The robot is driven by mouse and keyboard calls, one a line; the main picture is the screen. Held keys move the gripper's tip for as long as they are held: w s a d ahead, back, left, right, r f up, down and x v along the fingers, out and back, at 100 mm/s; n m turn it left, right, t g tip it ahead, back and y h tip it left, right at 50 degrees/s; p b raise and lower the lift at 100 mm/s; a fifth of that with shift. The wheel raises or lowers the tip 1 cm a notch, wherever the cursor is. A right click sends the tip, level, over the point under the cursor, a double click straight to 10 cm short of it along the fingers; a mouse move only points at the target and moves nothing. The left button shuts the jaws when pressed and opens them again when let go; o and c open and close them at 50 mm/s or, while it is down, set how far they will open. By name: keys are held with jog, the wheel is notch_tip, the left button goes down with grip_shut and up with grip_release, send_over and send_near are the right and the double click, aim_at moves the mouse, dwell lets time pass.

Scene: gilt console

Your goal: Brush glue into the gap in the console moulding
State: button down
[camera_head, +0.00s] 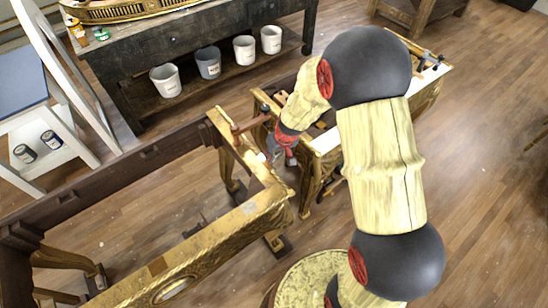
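The gilt console (215,235) is an open frame without a top, at the lower left. Its front rail has carved gold moulding, a bare brown patch (158,266) and an oval ornament (175,289). I cannot tell where the gap in the moulding is. My gripper (276,158) is small in view, pointing down by the console's right end rail (238,150). A small pale spot shows beside its tip. I cannot tell whether it holds a brush, or whether it touches the rail. My own arm hides part of the area to the right. No glue pot is identifiable.
A clamp-like brown bar (250,123) lies at the console's far right corner. A gilt stand with tools (432,72) is close behind my arm. A white cart (45,130) stands left. Floor at right is clear.

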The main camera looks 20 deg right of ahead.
jog(key=shift+r+p, duration=1.4)
jog(key=shift+r, duration=0.9)
jog(key=shift+d+f, duration=0.1)
